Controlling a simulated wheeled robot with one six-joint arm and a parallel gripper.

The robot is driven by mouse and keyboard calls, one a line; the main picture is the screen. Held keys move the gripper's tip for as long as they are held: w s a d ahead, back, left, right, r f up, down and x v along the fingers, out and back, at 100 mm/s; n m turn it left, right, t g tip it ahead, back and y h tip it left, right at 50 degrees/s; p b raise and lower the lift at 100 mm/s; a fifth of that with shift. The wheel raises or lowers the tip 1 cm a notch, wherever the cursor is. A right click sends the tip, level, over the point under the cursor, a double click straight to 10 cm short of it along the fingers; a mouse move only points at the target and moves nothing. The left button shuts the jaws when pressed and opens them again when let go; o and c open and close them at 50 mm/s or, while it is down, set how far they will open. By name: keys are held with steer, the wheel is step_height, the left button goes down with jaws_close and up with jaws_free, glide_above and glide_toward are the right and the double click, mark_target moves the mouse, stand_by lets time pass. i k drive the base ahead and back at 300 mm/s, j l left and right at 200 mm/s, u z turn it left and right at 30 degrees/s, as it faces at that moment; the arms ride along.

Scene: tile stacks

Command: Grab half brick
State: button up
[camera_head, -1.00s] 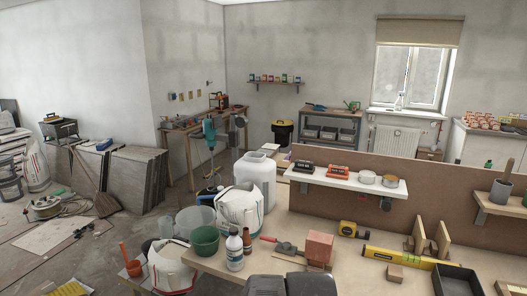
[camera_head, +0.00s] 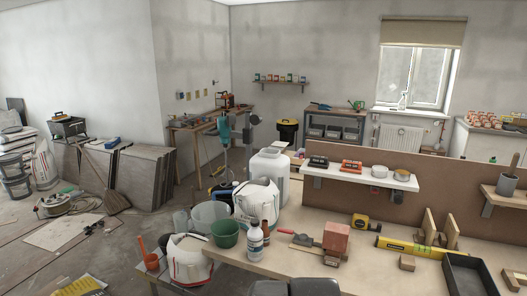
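A reddish block (camera_head: 336,237), which looks like the half brick, sits near the front of the workbench (camera_head: 385,275), left of its middle. It seems to rest on or against a smaller, darker piece whose shape is unclear. A trowel (camera_head: 300,239) with a red handle lies just left of the block. My gripper's fingers do not show. Only dark grey rounded parts, probably of my own arm, show at the bottom edge, in front of the block and apart from it in the picture.
Two bottles (camera_head: 255,242) stand left of the trowel. A shelf (camera_head: 345,177) is on the panel behind. Buckets crowd the left.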

mark_target(335, 236)
steer(key=i+l+z, duration=0.1)
steer(key=i, duration=0.4)
steer(key=i+l+z, duration=0.1)
steer(key=i+l, duration=0.2)
steer(key=i, duration=0.25)
